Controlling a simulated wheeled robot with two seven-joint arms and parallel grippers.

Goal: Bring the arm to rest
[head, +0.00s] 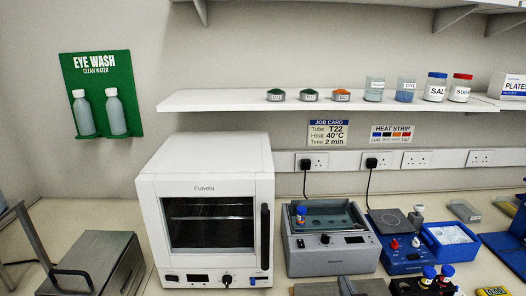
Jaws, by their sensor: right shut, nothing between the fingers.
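Most of my right arm is out of the picture. My left gripper is not in view.
A white oven (207,210) stands at the centre left. Right of it are the grey bath unit (330,255) with a blue-capped tube (301,215), a blue heater unit (401,262) and a blue box (450,241). Capped tubes (428,276) stand at the bottom right. A shelf (230,103) hangs above.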

